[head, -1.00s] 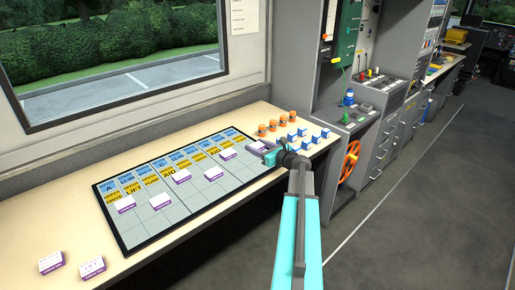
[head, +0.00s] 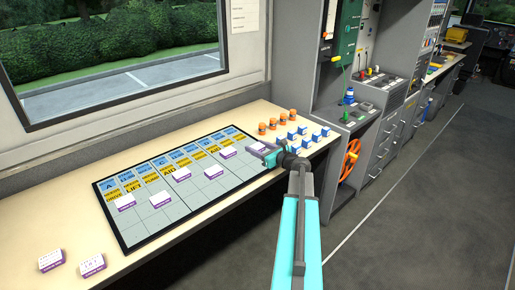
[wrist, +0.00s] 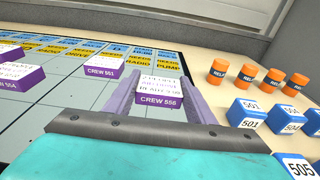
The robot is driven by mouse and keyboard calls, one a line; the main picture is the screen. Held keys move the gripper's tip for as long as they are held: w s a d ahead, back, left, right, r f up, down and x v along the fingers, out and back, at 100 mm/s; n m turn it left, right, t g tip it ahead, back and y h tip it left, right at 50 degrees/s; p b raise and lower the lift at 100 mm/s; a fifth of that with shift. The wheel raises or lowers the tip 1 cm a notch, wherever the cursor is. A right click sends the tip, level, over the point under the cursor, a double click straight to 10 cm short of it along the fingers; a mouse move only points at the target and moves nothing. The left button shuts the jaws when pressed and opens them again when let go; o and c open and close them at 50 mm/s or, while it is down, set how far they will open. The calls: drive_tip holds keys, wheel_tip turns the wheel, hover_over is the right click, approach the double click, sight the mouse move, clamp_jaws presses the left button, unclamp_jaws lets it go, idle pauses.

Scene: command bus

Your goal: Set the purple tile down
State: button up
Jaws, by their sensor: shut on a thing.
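In the wrist view, a purple tile with a white top, marked CREW 556 (wrist: 158,92), is between the two fingers of my gripper (wrist: 160,95). It is over the right end of the board (wrist: 85,125), below the yellow cell reading NEEDS PUMP; I cannot tell if it touches the board. In the head view my gripper (head: 265,150) is at the board's right edge, and the tile there is mostly hidden by the jaws. Other purple tiles lie on the board, such as CREW 551 (wrist: 107,71).
Several orange cylinders (head: 274,123) and blue blocks (head: 304,138) stand on the counter right of the board. Two purple tiles (head: 92,265) lie on the counter at front left. The board's lower cells (head: 180,217) are bare. A window wall runs behind.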

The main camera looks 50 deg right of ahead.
drive_tip(key=shift+f, duration=0.4)
drive_tip(key=o, duration=1)
drive_tip(key=shift+s+a+f, duration=0.1)
drive_tip(key=shift+f, duration=0.05)
drive_tip(key=shift+o, duration=0.2)
drive_tip(key=shift+r, duration=0.5)
drive_tip(key=shift+s+r, duration=0.1)
drive_tip(key=shift+s, duration=0.05)
drive_tip(key=s, duration=0.3)
drive_tip(key=s+r, duration=0.1)
drive_tip(key=s, duration=0.3)
drive_tip(key=s+r, duration=0.1)
drive_tip(key=s, duration=0.3)
drive_tip(key=shift+s+a+r+b, duration=0.15)
drive_tip(key=shift+a+b, duration=0.15)
